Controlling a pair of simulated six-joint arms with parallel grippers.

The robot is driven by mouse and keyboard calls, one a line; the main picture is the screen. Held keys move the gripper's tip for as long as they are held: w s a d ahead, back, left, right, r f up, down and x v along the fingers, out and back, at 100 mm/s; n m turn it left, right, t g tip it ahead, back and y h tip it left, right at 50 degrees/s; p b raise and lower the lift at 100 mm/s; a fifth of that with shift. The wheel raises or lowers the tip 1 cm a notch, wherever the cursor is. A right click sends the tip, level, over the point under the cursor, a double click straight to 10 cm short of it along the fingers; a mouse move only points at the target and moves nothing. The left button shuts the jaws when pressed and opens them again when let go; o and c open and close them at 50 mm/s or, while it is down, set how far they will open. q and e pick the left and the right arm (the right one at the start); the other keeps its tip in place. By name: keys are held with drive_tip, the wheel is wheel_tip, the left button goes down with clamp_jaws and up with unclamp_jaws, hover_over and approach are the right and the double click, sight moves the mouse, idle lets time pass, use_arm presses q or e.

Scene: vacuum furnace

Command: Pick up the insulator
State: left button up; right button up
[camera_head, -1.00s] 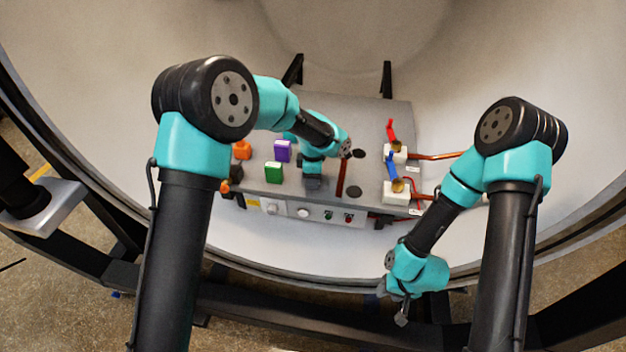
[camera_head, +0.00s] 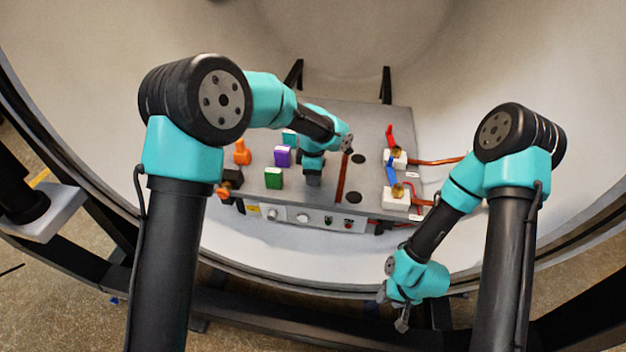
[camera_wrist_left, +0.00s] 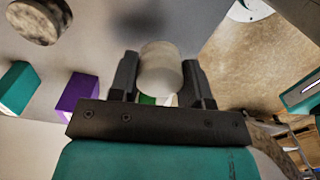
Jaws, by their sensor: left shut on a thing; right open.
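The insulator (camera_wrist_left: 160,68) is a pale, off-white rounded cylinder. In the left wrist view it sits between the two dark fingers of my left gripper (camera_wrist_left: 158,85), which is shut on it. In the head view my left gripper (camera_head: 313,180) points down over the middle of the grey panel, and the insulator is hidden there by the gripper and wrist. My right gripper (camera_head: 402,318) is open and empty, low in front of the chamber rim, away from the panel.
The grey panel (camera_head: 325,120) carries a green block (camera_head: 273,178), a purple block (camera_head: 282,156), a teal block (camera_head: 289,137) and an orange piece (camera_head: 242,153) left of my left gripper. Red (camera_head: 390,136) and blue (camera_head: 391,168) levers stand to the right. Dark round spots lie between.

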use_arm(q)
drive_tip(key=s+r, duration=0.1)
drive_tip(key=s, duration=1.5)
drive_tip(key=shift+r, duration=0.2)
drive_tip(key=shift+w, duration=0.1)
